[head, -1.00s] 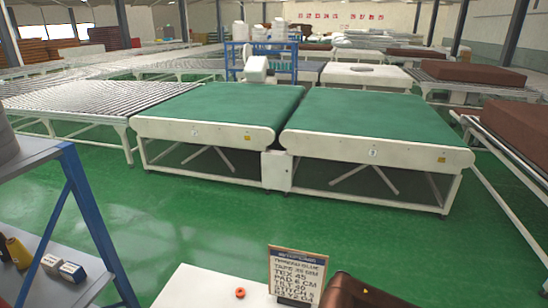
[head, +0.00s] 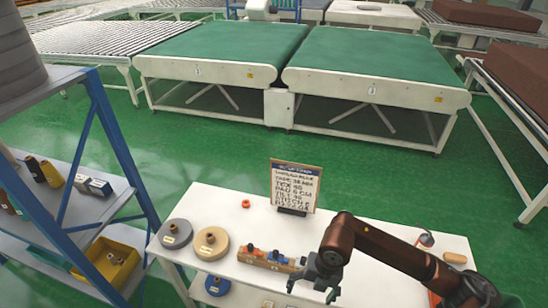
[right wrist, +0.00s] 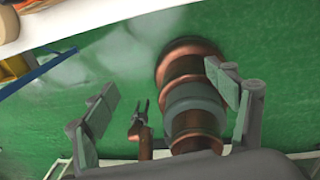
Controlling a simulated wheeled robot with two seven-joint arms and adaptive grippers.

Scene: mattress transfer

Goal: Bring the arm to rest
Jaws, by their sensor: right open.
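My right arm comes in from the right in the head view, over the white table (head: 400,285). Its right gripper (head: 316,288) hangs at the front of the table, near the right end of a wooden block with coloured parts (head: 266,259). In the right wrist view its two fingers (right wrist: 168,110) stand wide apart with nothing between them, above green floor. A small dark pincer on a copper link there looks like my left gripper (right wrist: 140,118); its opening is unclear. The left arm does not show in the head view.
On the table are a sign (head: 297,184), a red ring (head: 246,204) and two round spools (head: 211,243). A blue-framed shelf (head: 110,125) stands close at left. Two green-topped conveyors (head: 375,55) stand beyond open green floor.

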